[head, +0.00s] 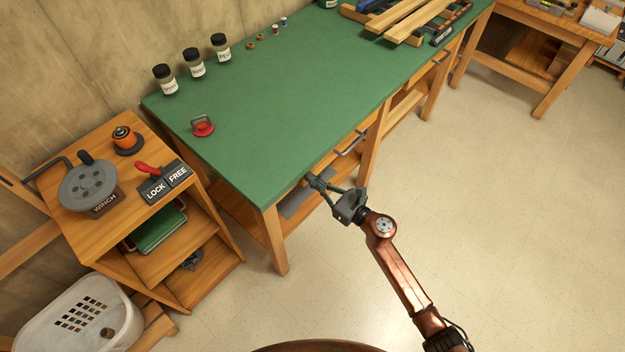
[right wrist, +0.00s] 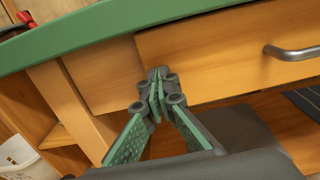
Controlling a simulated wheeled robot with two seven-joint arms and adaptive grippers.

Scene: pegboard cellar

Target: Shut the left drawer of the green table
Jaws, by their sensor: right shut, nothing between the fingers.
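The green table (head: 270,100) stands along the wall. Its left drawer has a wooden front (right wrist: 215,55) with a grey bar handle (right wrist: 292,52), and the handle also shows in the head view (head: 352,143) just past the table's front edge. Little of the drawer shows beyond the tabletop; I cannot tell whether a small gap remains behind its front. My right gripper (head: 312,180) is shut and empty, its tips at the left end of the drawer front, left of the handle. In the right wrist view the fingertips (right wrist: 157,75) look close to the wood; contact is unclear. My left gripper is out of view.
A right drawer handle (head: 441,58) sits farther along the table. Jars (head: 195,63), a red-handled object (head: 203,126) and wooden slats (head: 410,20) lie on top. A winch cabinet (head: 150,215) stands left, with a white basket (head: 75,315) below. The floor in front is clear.

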